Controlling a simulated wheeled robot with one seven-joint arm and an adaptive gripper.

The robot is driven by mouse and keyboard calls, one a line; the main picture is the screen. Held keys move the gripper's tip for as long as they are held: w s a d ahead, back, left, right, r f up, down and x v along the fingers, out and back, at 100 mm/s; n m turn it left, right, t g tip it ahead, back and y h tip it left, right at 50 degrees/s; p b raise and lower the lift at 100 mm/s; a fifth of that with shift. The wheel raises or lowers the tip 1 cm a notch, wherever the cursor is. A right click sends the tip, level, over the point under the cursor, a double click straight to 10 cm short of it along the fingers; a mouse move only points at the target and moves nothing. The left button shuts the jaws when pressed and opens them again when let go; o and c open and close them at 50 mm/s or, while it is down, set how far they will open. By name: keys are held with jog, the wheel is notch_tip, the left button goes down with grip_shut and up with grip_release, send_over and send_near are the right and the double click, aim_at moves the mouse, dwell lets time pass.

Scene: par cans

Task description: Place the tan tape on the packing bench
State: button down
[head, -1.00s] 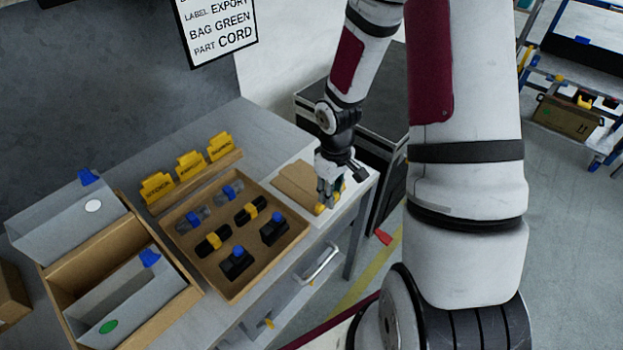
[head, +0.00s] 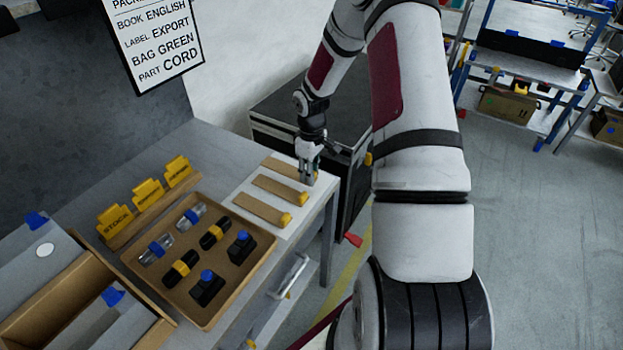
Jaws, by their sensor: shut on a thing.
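Three tan strips with yellow ends lie side by side on a white board (head: 246,188) at the right end of the grey packing bench (head: 176,160). The near strip (head: 258,207) and middle strip (head: 276,187) lie free. My gripper (head: 308,181) is low at the right end of the far strip, the tan tape (head: 280,166). Its fingers are shut on that end as far as I can tell. The fingers hide the tape's end, and whether it touches the board cannot be made out.
A brown tray (head: 205,322) holds several black and clear parts with blue or yellow bands. Yellow label cards (head: 148,192) stand behind it. Grey bins (head: 30,262) are at the left. A dark case (head: 272,110) stands beyond the bench. Open floor (head: 535,240) lies right.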

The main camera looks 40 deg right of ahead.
jog(key=shift+w+d+f, duration=0.2)
jog(key=shift+w+d, duration=0.05)
jog(key=shift+d, duration=0.1)
jog(key=shift+f+p, duration=0.3)
jog(key=shift+f, duration=1.3)
jog(key=c, duration=1.6)
grip_release()
jog(key=shift+f, duration=0.15)
jog(key=shift+o, duration=0.2)
